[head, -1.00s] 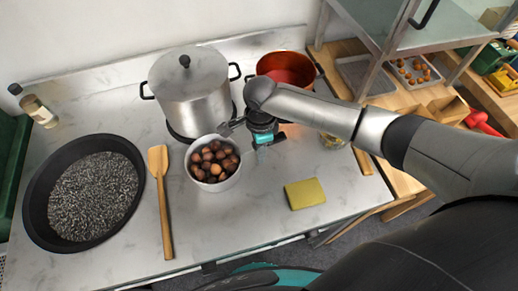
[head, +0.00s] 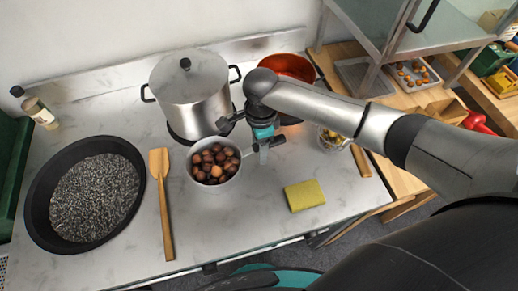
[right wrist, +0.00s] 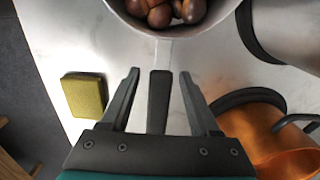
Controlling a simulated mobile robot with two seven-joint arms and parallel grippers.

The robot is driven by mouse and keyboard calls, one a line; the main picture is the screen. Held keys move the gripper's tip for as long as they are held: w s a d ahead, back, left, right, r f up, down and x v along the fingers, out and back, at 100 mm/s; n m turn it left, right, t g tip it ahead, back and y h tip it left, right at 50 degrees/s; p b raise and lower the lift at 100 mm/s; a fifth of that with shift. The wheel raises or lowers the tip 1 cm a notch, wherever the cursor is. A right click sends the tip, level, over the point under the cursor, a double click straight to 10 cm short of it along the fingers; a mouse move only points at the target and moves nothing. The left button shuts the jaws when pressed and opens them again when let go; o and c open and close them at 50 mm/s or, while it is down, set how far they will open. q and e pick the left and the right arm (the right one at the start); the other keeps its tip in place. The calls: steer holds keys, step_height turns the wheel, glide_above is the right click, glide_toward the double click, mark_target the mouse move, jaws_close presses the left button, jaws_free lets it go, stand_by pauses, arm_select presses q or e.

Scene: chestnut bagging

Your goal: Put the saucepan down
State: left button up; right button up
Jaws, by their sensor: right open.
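The small saucepan (head: 214,188) holds several brown chestnuts (head: 213,162). It stands level on the marble counter, in front of the big steel pot. My right gripper (head: 264,146) is at the saucepan's right side, over its handle. In the right wrist view the saucepan (right wrist: 168,30) is at the top, and its dark handle (right wrist: 158,102) runs between my right gripper's two spread fingers (right wrist: 159,73). There is a gap on both sides of the handle. My left gripper is not in view.
The lidded pot (head: 190,98) and an orange-red pot (head: 290,66) stand behind. A wooden spatula (head: 163,205) and a wide black pan (head: 42,215) lie left. A yellow sponge (head: 304,195) lies right. The counter's front is mostly clear.

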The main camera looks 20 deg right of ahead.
step_height(320, 180, up, 9)
steer(key=shift+r+p, duration=0.15)
steer(key=shift+p, duration=0.65)
